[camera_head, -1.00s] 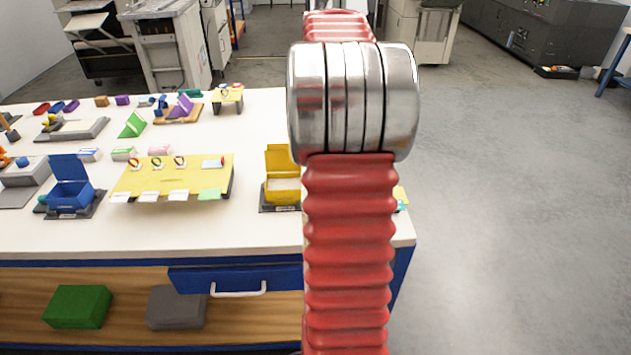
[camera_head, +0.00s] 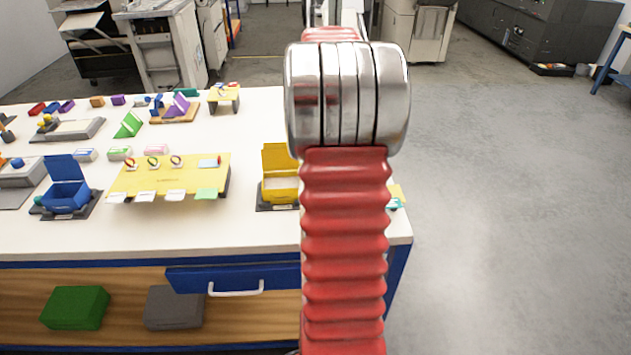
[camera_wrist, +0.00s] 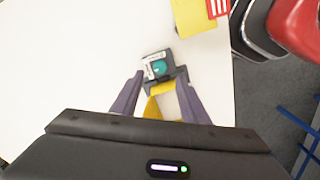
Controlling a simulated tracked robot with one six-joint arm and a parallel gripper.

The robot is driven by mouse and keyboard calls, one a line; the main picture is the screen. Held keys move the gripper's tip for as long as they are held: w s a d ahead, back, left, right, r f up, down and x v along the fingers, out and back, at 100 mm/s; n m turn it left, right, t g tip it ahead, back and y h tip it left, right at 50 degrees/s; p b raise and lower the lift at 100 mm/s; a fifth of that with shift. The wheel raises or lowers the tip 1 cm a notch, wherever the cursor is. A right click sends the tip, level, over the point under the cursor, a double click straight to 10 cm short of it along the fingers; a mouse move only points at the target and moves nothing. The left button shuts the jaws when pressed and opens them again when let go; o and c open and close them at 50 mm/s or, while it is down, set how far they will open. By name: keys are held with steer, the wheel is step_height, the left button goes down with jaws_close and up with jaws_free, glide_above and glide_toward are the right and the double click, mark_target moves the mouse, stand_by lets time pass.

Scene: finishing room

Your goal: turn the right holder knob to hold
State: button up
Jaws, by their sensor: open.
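A teal round knob (camera_wrist: 159,68) sits on a small dark holder (camera_wrist: 178,73) with a white label in the wrist view. My gripper (camera_wrist: 160,80) is open, its two grey-purple fingers pointing at the holder from either side. The fingertips appear close to its near edge; I cannot tell whether they touch it. A yellow part (camera_wrist: 152,107) shows between the fingers. In the head view my red arm covers the gripper. A small teal piece (camera_head: 396,204) shows just right of the arm at the table edge; I cannot tell whether it is the same knob.
A yellow open box (camera_head: 280,189) stands left of my arm, and a blue open box (camera_head: 65,197) farther left. A yellow board (camera_head: 150,181) with cards lies between them. The white table (camera_head: 270,230) ends just right of my arm, with open floor beyond.

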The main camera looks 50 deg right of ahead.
step_height(320, 180, down, 8)
steer(key=shift+a+r, duration=0.15)
steer(key=shift+r, duration=0.05)
steer(key=shift+c, duration=0.2)
